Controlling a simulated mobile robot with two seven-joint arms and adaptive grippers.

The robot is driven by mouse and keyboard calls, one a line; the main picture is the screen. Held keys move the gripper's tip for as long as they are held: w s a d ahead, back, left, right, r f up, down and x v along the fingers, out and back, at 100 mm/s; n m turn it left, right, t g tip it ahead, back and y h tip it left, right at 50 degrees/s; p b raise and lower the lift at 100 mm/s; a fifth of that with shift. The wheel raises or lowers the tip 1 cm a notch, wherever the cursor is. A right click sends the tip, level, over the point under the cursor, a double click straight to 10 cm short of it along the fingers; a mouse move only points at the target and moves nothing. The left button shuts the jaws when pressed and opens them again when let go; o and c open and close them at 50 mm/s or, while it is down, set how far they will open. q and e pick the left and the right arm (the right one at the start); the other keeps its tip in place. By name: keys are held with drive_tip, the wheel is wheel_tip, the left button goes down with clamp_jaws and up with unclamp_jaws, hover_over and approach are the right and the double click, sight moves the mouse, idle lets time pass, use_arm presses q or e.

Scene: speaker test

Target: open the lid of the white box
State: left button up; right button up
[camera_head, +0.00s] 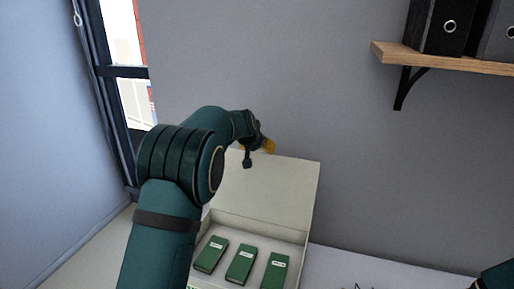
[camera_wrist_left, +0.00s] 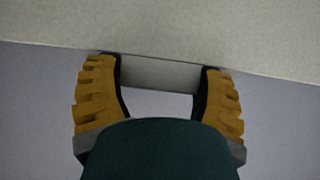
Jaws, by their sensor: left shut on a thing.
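The white box (camera_head: 303,240) stands on the table against the wall, with its lid (camera_head: 285,190) raised at the back and the inside showing. Three green packs (camera_head: 241,264) lie in it; my left arm hides its left side. My left gripper (camera_head: 264,147) is at the top edge of the raised lid, partly hidden behind its own wrist. In the left wrist view, its yellow fingers (camera_wrist_left: 160,72) are spread apart and shut on a pale tab at the lid's edge; the lid (camera_wrist_left: 200,30) fills the top. My right gripper is out of view; only part of the right arm shows.
A grey wall (camera_head: 350,160) rises right behind the box. A wooden shelf (camera_head: 450,58) with dark binders (camera_head: 445,25) hangs at the upper right. A window (camera_head: 125,90) is at the left. Thin dark items lie at the bottom edge, too cropped to identify.

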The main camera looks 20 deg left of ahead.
use_arm(q)
drive_tip(key=shift+s+d+f, duration=0.1)
drive_tip(key=shift+s+f, duration=0.05)
drive_tip(key=shift+f, duration=0.3)
drive_tip(key=o, duration=1.2)
drive_tip(key=shift+o, duration=0.3)
drive_tip(key=shift+w, duration=0.2)
drive_tip(key=shift+r, duration=0.2)
drive_tip(key=shift+s+r, duration=0.3)
drive_tip(key=shift+r, duration=0.1)
drive_tip(key=v, duration=1.1)
drive_tip(key=shift+s+a+f, duration=0.1)
drive_tip(key=shift+a+f, duration=0.1)
